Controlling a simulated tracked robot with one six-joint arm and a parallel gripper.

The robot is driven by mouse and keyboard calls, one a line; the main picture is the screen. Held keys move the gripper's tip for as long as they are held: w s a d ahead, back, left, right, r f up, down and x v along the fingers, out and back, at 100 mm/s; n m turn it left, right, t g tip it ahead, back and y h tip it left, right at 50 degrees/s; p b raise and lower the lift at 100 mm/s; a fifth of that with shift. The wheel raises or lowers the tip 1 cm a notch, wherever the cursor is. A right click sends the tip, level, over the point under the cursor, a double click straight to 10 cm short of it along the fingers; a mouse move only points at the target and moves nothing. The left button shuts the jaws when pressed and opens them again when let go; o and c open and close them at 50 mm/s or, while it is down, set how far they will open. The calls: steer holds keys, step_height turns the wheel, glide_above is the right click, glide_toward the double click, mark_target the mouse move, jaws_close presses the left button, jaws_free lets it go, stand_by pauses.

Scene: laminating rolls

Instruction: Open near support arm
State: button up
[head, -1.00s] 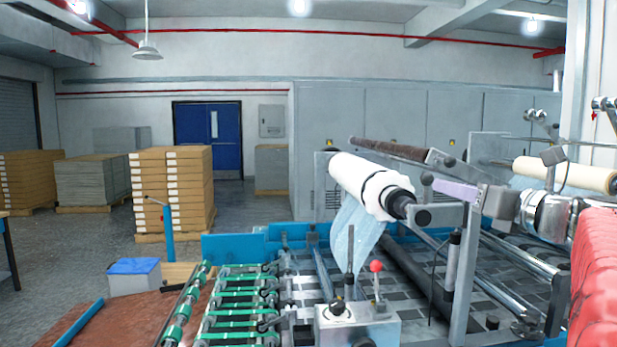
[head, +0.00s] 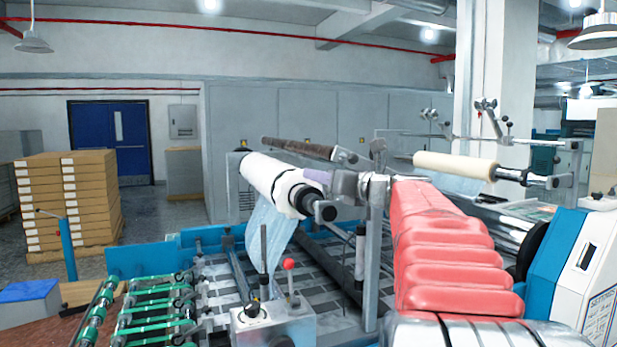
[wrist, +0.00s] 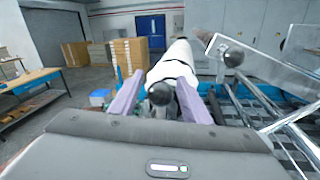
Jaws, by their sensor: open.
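My gripper (head: 325,180) has purple fingers and is close to the near end of the white film roll (head: 268,180). In the wrist view its two fingers (wrist: 158,88) are apart, with the white roll (wrist: 175,62) and its dark round shaft end (wrist: 160,93) in the gap between them. I see no contact. A grey metal bar (wrist: 215,45) with a round dark knob is up and right of the fingers; it looks like the near support arm, but I cannot be sure. In the head view my gripper and red-sleeved arm hide part of the stand there.
A brown roll (head: 297,148) lies above and behind the white one. A grey upright post (head: 374,265) stands beside my arm. A control box with a red-knobbed lever (head: 289,265) is in front. Green-belted rollers (head: 150,310) are at the lower left. A blue-and-white machine (head: 575,270) is at right.

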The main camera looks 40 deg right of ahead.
steer(key=shift+w, duration=0.55)
steer(key=shift+c, duration=0.6)
jaws_close()
